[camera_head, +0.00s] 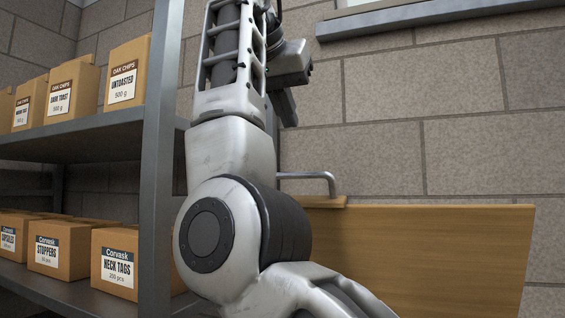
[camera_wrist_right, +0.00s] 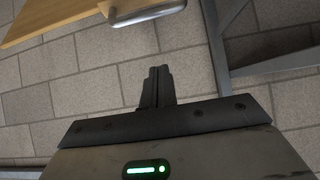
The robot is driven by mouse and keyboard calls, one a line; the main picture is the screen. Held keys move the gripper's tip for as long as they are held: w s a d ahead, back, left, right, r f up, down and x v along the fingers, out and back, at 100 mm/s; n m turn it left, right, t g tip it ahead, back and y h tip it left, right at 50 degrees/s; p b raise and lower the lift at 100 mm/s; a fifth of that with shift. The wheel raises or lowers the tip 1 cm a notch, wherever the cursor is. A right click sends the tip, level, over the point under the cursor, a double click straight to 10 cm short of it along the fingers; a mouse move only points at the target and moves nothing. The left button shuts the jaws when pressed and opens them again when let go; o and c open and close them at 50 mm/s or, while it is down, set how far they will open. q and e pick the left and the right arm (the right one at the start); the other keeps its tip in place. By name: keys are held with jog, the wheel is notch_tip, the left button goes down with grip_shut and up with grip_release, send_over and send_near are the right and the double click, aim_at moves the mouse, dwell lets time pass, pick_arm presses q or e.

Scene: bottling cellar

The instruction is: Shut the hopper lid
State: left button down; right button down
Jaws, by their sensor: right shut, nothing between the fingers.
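The hopper lid (camera_head: 430,250) is a plain wooden panel that stands steeply raised in front of the block wall, at the lower right of the head view. A grey metal bar handle (camera_head: 318,176) is at its upper left edge. In the right wrist view the lid's wood (camera_wrist_right: 50,22) and the handle (camera_wrist_right: 147,14) show at the top. My right gripper (camera_head: 288,108) is above the handle in the head view, partly behind my arm. Its fingers (camera_wrist_right: 158,72) are shut and empty, apart from the handle. The hopper's body and my left gripper are out of view.
A grey metal shelf (camera_head: 157,150) stands close on the left. It holds chip boxes (camera_head: 125,75) above and Corvask boxes (camera_head: 115,262) below. A ledge (camera_head: 430,14) juts from the wall at the upper right. The space right of my arm above the lid looks clear.

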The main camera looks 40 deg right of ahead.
jog(key=d+f, duration=0.1)
jog(key=f, duration=0.1)
jog(key=w+d+f, duration=0.1)
jog(key=f, duration=0.1)
jog(key=d+f, duration=0.1)
jog(key=f, duration=0.2)
jog(key=shift+w+d, duration=0.3)
jog(key=shift+s+a+f, duration=0.15)
jog(key=shift+a+f, duration=0.05)
jog(key=shift+f, duration=0.05)
